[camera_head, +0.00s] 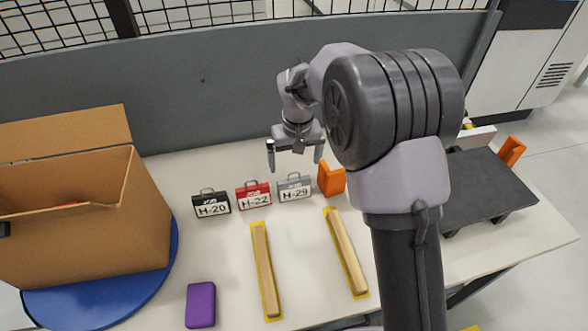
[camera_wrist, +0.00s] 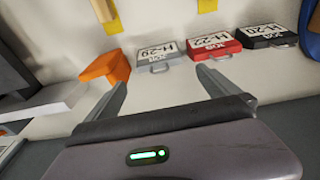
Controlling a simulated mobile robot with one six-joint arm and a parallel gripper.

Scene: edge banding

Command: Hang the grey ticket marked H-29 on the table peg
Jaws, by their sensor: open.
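The grey ticket marked H-29 (camera_head: 294,189) stands on the table at the right end of a row of three tickets, its handle loop at the top. It also shows in the wrist view (camera_wrist: 160,54), upside down, just beyond the fingertips. Left of it in the head view are the red ticket H-22 (camera_head: 254,195) and the black ticket H-20 (camera_head: 211,204). My gripper (camera_head: 295,163) is open and empty, behind and above the grey ticket. In the wrist view its fingers (camera_wrist: 162,78) are spread on either side of the grey handle. I cannot make out the table peg.
An orange block (camera_head: 331,179) stands close right of the grey ticket. Two wooden bars (camera_head: 266,270) (camera_head: 346,252) lie in front. A purple block (camera_head: 200,304), a cardboard box (camera_head: 85,240) on a blue disc (camera_head: 95,306) and a dark platform (camera_head: 485,190) flank them. A grey panel (camera_head: 180,105) rises behind.

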